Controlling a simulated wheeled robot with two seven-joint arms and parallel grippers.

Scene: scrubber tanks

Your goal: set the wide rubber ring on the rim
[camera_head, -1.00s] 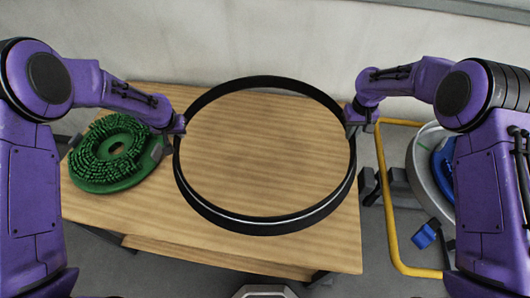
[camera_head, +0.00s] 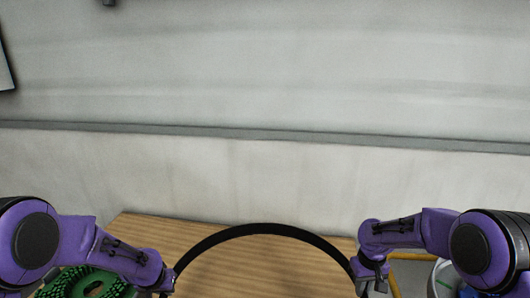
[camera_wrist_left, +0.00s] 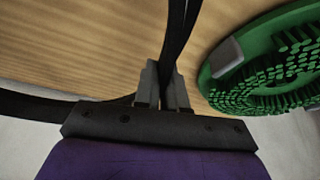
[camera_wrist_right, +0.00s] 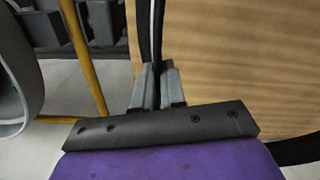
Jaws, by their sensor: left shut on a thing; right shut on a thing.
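The wide rubber ring (camera_head: 262,229) is a large black hoop. In the head view only its far arc shows, above the wooden table; its near part is below the frame. My left gripper (camera_wrist_left: 166,92) is shut on the ring's left side; the ring band (camera_wrist_left: 176,40) runs up between its fingers in the left wrist view. My right gripper (camera_wrist_right: 157,88) is shut on the ring's right side, and the band (camera_wrist_right: 150,30) runs up from its fingers in the right wrist view. In the head view the right gripper (camera_head: 371,278) shows at the ring's right end.
The wooden table (camera_head: 200,232) lies beneath the ring. A green disc with bristles (camera_wrist_left: 265,75) is on the left of the table. A yellow rail (camera_wrist_right: 84,55) and a pale round tank (camera_wrist_right: 14,80) stand off to the right. A grey wall (camera_head: 270,180) is behind.

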